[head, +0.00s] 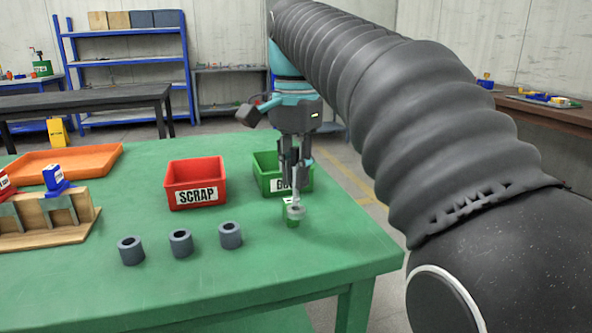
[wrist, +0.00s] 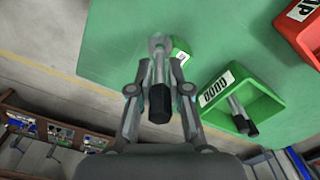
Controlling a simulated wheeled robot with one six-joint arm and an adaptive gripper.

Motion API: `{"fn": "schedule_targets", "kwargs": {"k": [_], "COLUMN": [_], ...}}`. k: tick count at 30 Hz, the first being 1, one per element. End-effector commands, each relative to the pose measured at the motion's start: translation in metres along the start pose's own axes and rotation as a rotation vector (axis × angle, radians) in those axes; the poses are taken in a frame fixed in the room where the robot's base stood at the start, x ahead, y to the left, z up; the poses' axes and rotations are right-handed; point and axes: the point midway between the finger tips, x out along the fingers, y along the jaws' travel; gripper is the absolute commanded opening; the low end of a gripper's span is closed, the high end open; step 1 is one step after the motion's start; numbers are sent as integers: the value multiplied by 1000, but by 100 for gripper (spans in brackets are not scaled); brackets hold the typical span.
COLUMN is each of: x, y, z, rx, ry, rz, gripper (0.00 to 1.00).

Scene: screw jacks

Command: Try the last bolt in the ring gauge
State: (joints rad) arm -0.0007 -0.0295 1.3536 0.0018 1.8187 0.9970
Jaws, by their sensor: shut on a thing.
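My gripper (head: 293,172) is shut on a bolt and points straight down at the table's right side. In the wrist view my gripper (wrist: 158,92) grips the bolt (wrist: 159,104), which has a black head and a grey shank. The ring gauge (head: 294,212) is a grey ring on a small green base, directly below. In the wrist view the shank's far end overlaps the ring gauge (wrist: 158,42); I cannot tell whether the tip is inside or just above it. The green GOOD bin (head: 268,187) stands behind the gauge, with a black-headed bolt (wrist: 238,112) in it.
A red SCRAP bin (head: 195,184) stands left of the GOOD bin. Three grey holders (head: 181,243) with empty-looking holes stand in front. An orange tray (head: 68,165) and a wooden stand (head: 45,222) are at the left. The table (head: 200,290) is clear in front.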

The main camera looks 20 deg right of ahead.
Motion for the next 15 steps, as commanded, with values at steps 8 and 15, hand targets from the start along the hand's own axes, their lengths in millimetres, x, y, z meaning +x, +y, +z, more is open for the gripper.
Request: {"fn": "schedule_targets", "kwargs": {"k": [8, 15], "x": [7, 13], "y": [0, 0], "z": [0, 0], "rx": [0, 0], "ry": [0, 0], "rz": [0, 1], "gripper": [0, 0]}}
